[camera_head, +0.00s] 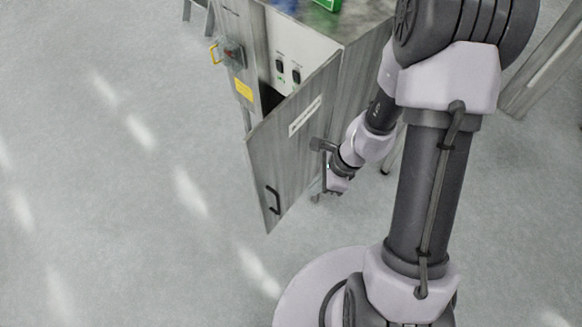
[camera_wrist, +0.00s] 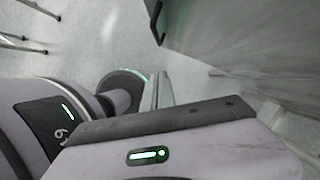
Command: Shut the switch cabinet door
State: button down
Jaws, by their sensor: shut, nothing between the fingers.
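The switch cabinet (camera_head: 306,45) stands at the top of the head view. Its grey door (camera_head: 290,150) is swung open towards me, with a white label strip and a black handle (camera_head: 272,200) near its free edge. My gripper (camera_head: 324,175) is shut and empty at the right of the door, close to its outer face; whether it touches cannot be told. In the wrist view the door (camera_wrist: 245,35) fills the upper right, with its dark handle (camera_wrist: 155,20) at the left. The gripper's grey fingers (camera_wrist: 157,90) show near the middle, partly hidden by the wrist housing.
A red switch with a yellow loop (camera_head: 228,53) is on the cabinet's front at the left. Black switches (camera_head: 288,72) sit on a white panel inside the opening. Green and blue items (camera_head: 325,4) lie on top. The floor left of the door is clear.

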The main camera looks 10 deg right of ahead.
jog(key=w+a+f+b, duration=0.2)
jog(key=a+f+b, duration=0.4)
jog(key=f, duration=0.3)
jog(key=shift+a, duration=0.75)
jog(key=shift+w+a, duration=0.1)
jog(key=shift+w, duration=0.05)
